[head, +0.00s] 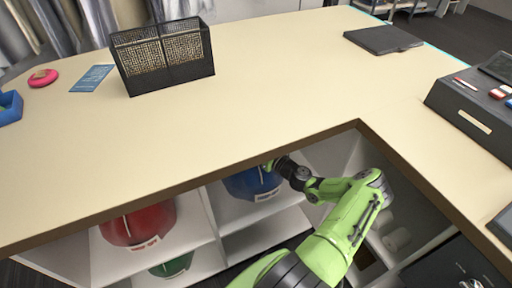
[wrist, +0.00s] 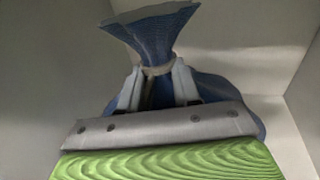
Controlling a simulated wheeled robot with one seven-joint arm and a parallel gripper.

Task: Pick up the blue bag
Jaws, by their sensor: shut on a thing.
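The blue bag (head: 250,184) sits in a shelf compartment under the counter in the head view, partly hidden by the counter edge. In the wrist view the blue bag (wrist: 150,33) has a gathered, flared top and a tied neck, with its body spreading behind my gripper. My gripper (wrist: 158,72) is shut on the bag's neck, one finger on each side, just below the tie. In the head view my gripper (head: 275,165) is at the bag's upper right, its fingertips mostly hidden by the counter edge.
A red bag (head: 138,222) sits in the compartment to the left, with a green bag (head: 172,266) below. White shelf walls (head: 212,225) stand close around the blue bag. The counter top (head: 270,90) overhangs it and carries a black mesh holder (head: 165,60).

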